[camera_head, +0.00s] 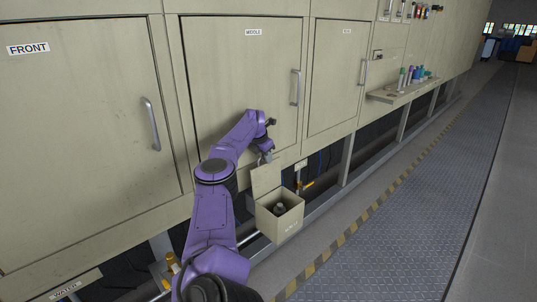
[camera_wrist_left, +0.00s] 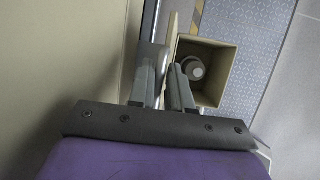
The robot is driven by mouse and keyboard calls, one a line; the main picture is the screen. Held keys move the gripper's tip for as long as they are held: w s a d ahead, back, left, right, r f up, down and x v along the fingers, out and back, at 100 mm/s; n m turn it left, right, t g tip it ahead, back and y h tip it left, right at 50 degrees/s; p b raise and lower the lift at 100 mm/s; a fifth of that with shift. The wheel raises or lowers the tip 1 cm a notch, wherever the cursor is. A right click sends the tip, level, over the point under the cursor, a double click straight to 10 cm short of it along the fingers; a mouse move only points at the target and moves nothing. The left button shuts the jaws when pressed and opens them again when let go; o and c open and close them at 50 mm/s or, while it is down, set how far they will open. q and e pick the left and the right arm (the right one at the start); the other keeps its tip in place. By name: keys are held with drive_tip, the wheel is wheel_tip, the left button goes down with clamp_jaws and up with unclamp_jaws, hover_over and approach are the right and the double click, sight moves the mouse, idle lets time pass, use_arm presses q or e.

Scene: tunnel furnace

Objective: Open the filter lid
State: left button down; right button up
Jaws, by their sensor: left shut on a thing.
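The filter box (camera_head: 278,226) is a beige, open-topped box low on the furnace side, below the MIDDLE door. Its lid (camera_head: 266,180) stands up at the back of the box, so the inside shows. A dark round part (camera_head: 280,208) sits inside; it also shows in the left wrist view (camera_wrist_left: 193,69). My left gripper (camera_head: 265,157) is at the lid's top edge. In the left wrist view, the fingers (camera_wrist_left: 168,85) are close together on the thin lid (camera_wrist_left: 170,38), which runs between them. My right gripper is not in view.
The MIDDLE door (camera_head: 235,80) with its handle (camera_head: 295,87) is just behind my left arm. The FRONT door (camera_head: 75,140) is at left. A small shelf (camera_head: 405,91) with several items juts out at right. The walkway (camera_head: 420,190) is clear.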

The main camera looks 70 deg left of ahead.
sight(260, 175)
use_arm(q)
drive_tip(key=c, duration=1.2)
unclamp_jaws()
drive_tip(key=shift+a, duration=0.1)
drive_tip(key=shift+r+p, duration=0.3)
drive_tip(key=p+v, duration=0.4)
drive_tip(key=v, duration=0.6)
drive_tip(key=shift+s, duration=0.15)
drive_tip(key=shift+f, duration=0.1)
